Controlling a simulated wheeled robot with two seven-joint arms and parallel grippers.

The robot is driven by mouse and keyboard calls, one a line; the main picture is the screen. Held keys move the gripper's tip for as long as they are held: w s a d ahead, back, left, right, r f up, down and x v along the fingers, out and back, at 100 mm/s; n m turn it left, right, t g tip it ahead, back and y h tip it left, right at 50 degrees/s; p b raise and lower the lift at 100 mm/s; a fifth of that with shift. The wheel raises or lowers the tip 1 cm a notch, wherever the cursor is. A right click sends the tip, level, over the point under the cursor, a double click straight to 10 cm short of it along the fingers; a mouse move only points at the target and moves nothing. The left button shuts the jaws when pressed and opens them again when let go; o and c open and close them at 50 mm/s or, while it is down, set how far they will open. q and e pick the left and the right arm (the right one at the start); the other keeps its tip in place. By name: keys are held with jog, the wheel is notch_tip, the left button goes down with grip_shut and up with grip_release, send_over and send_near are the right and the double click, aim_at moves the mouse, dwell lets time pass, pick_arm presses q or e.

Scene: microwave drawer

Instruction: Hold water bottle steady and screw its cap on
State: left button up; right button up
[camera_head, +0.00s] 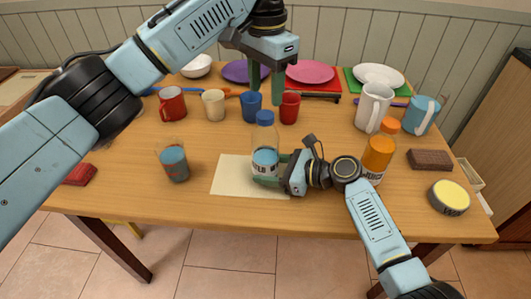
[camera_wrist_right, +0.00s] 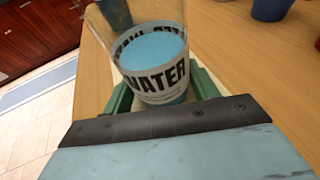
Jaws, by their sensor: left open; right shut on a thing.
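The water bottle (camera_head: 265,157) stands upright on a pale mat (camera_head: 230,177), clear with blue water and a WATER label, which fills much of the right wrist view (camera_wrist_right: 160,75). A blue cap (camera_head: 265,117) sits at the top of the bottle; I cannot tell how tightly it is seated. My right gripper (camera_head: 272,170) is shut around the lower part of the bottle from the right. My left gripper (camera_head: 266,97) points down, open and empty, with its two green fingers just above the cap.
An orange bottle (camera_head: 378,155) stands right of my right gripper, near a white pitcher (camera_head: 373,107) and a blue mug (camera_head: 421,115). A glass (camera_head: 173,160) stands left of the mat. Behind are a blue cup (camera_head: 251,106) and a red cup (camera_head: 289,107). The front table strip is mostly clear.

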jog(key=o, duration=1.4)
jog(key=shift+o, duration=0.2)
jog(key=v, duration=0.7)
jog(key=shift+s+d+r, duration=0.15)
jog(key=shift+d, duration=0.1)
